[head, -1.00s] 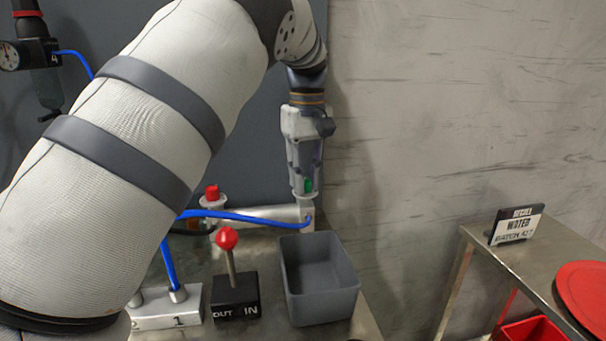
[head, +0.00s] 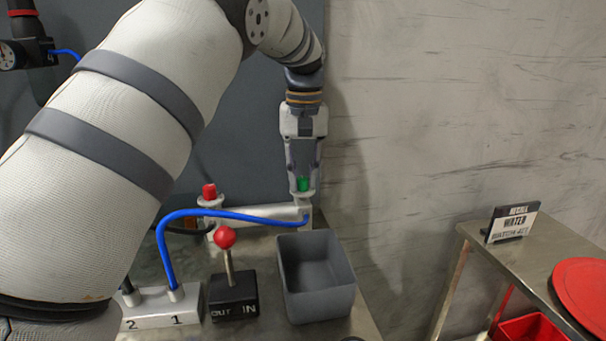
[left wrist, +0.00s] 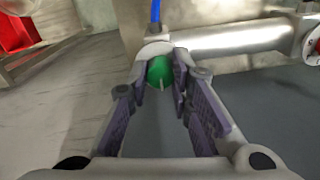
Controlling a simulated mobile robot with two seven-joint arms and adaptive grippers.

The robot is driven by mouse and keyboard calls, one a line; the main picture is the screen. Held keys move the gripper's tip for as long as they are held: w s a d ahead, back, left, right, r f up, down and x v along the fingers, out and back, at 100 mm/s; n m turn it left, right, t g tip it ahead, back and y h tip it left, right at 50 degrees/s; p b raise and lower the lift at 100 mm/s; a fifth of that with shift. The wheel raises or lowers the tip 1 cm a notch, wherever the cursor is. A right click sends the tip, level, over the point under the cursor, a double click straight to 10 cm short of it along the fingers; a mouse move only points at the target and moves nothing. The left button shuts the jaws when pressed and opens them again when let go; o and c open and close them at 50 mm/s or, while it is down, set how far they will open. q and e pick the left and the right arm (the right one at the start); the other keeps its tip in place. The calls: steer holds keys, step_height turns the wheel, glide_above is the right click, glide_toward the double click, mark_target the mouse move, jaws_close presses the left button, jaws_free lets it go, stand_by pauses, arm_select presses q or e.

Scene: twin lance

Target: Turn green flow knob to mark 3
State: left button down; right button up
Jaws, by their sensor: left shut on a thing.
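The green flow knob (head: 303,184) sits on top of a pale fitting at the right end of a horizontal metal pipe. My left gripper (head: 303,180) points down over it and is shut on it, with a finger on each side. In the left wrist view the green knob (left wrist: 160,72) shows between the two purple-grey finger pads (left wrist: 163,80). A light line shows on the knob's face. The number marks around the knob cannot be read. My right gripper is in neither view.
A blue hose (head: 230,212) runs from the fitting to a block (head: 160,309) marked 1 and 2. A red-ball lever (head: 225,238) on an OUT/IN base and a grey bin (head: 317,280) stand in front. A red knob (head: 209,191) is left. A side table (head: 520,255) stands right.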

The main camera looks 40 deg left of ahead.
mark_target(304, 178)
arm_select(q)
steer(key=c, duration=1.4)
jaws_free()
step_height(304, 178, up, 12)
steer(key=shift+f, duration=0.1)
steer(key=shift+d, duration=0.1)
